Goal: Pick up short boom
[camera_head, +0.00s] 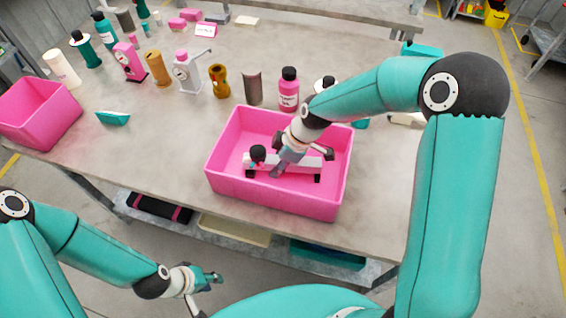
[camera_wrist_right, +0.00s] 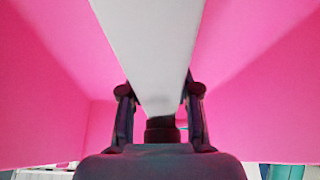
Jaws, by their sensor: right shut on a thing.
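The short boom, a white bar with dark end parts, lies inside the pink bin (camera_head: 275,193) on the table in the head view. Its white length (camera_head: 255,163) shows beside my right gripper (camera_head: 280,166), which reaches down into the bin and is shut on it. In the right wrist view the white bar (camera_wrist_right: 150,45) runs between the two dark fingers of my right gripper (camera_wrist_right: 160,98). The fingers hide part of the bar in the head view. My left gripper (camera_head: 208,290) hangs empty in front of the table, its fingers apart.
The pink bin's walls surround the boom closely. Behind it stand a pink bottle (camera_head: 289,90), a grey cylinder (camera_head: 253,88) and several other bottles. A second pink bin (camera_head: 38,112) is at the table's left. The table is clear between the bins, except for a small teal block (camera_head: 113,118).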

